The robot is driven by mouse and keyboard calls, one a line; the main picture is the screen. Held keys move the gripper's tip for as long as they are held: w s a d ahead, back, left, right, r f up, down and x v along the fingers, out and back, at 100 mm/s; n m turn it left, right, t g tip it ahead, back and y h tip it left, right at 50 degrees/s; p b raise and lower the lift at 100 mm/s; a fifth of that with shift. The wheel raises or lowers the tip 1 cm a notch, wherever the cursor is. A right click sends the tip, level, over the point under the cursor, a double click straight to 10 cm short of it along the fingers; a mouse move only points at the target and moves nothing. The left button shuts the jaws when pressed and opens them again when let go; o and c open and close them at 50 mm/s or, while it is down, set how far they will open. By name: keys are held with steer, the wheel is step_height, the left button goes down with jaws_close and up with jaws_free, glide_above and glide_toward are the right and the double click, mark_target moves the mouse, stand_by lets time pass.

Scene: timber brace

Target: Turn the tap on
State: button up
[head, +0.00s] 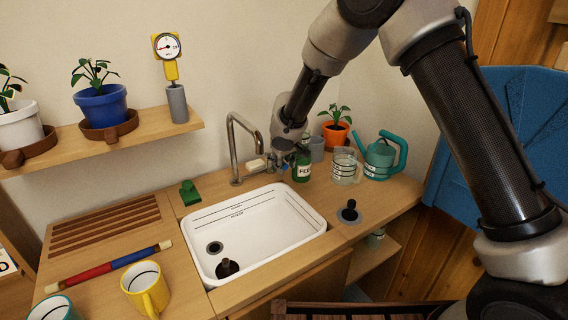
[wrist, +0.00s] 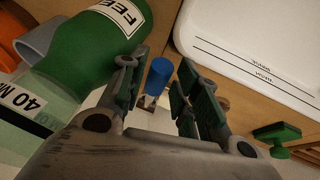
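The metal tap (head: 236,145) has a tall bent spout and stands behind the white sink (head: 317,222), at its back edge. My gripper (head: 282,164) is low to the right of the tap, beside the green bottle. In the wrist view my gripper (wrist: 160,88) is open, with a gap between its two fingers. A small blue cylinder (wrist: 159,73), perhaps the tap's handle, shows in that gap beyond the palm. I cannot tell whether either finger touches it. In the head view my arm hides that spot.
The green bottle (head: 301,170) is close beside my gripper and large in the wrist view (wrist: 90,48). A glass jug (head: 345,167), teal watering can (head: 380,158) and orange pot (head: 335,134) stand to the right.

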steer(key=shift+w+f, duration=0.1)
steer(key=shift+f, duration=0.15)
steer(key=shift+c, duration=0.5)
jaws_close()
steer(key=shift+w+r+h, duration=0.3)
steer(key=shift+w+r, duration=0.1)
steer(key=shift+r, duration=0.15)
steer(key=shift+a+r+g+h, duration=0.15)
steer(key=shift+r+g+h, duration=0.25)
steer(key=shift+r+g, duration=0.5)
steer(key=shift+f, duration=0.2)
steer(key=shift+o, duration=0.5)
jaws_free()
